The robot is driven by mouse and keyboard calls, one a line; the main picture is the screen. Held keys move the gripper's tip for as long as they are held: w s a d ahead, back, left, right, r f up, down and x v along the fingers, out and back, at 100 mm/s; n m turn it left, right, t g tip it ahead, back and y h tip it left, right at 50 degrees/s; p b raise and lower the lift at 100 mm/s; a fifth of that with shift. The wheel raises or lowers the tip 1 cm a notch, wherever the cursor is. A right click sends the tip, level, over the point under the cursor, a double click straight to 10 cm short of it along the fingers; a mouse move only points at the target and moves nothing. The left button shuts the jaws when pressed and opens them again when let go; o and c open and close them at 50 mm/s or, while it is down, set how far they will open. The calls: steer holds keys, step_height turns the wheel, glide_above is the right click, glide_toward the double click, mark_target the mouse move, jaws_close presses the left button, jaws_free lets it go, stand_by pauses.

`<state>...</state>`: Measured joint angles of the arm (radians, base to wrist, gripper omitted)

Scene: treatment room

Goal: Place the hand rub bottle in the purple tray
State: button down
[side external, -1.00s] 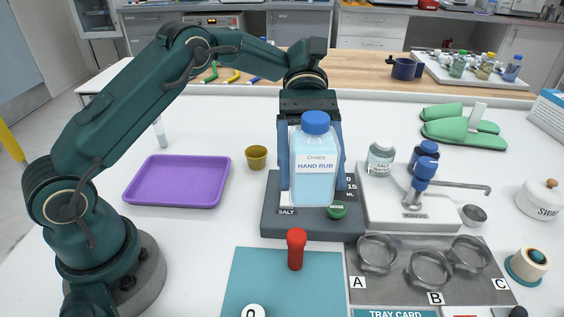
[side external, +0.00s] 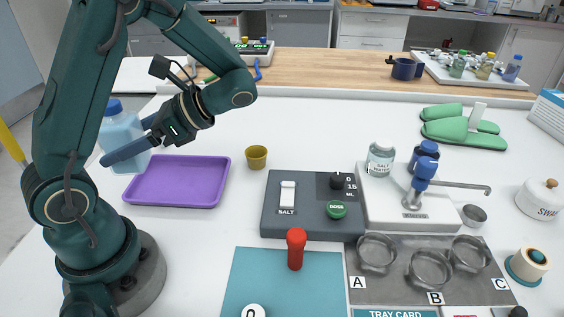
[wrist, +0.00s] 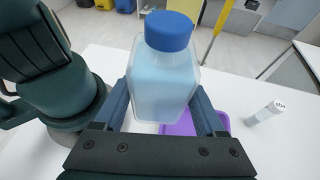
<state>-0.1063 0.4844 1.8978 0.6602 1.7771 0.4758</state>
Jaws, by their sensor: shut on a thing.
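The hand rub bottle (side external: 124,142), pale blue with a blue cap, is held in the air in the side view, near the left end of the purple tray (side external: 176,183). My gripper (side external: 130,148) is shut on it, a finger on each side. In the wrist view the bottle (wrist: 163,80) stands between the fingers of my gripper (wrist: 164,105). Part of the purple tray (wrist: 182,127) shows below and behind it. The tray looks empty, though its left end is partly hidden in the side view.
A small yellow cup (side external: 256,157) stands right of the tray. A small white labelled bottle (wrist: 265,112) lies or stands near the tray in the wrist view.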

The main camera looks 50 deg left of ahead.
steer(key=s+a+r+m+t+y, duration=0.2)
steer(key=a+r+m+t+y, duration=0.15)
steer(key=a, duration=0.25)
steer(key=m+t+y, duration=0.2)
steer(key=m+t, duration=0.1)
glide_above(181, 183)
step_height(181, 183, down, 11)
steer(key=shift+f, duration=0.1)
steer(key=shift+h, duration=0.25)
steer(key=shift+f, duration=2)
steer(key=shift+a+g, duration=0.1)
steer(key=shift+g, duration=0.25)
jaws_free()
steer(key=shift+f, duration=0.1)
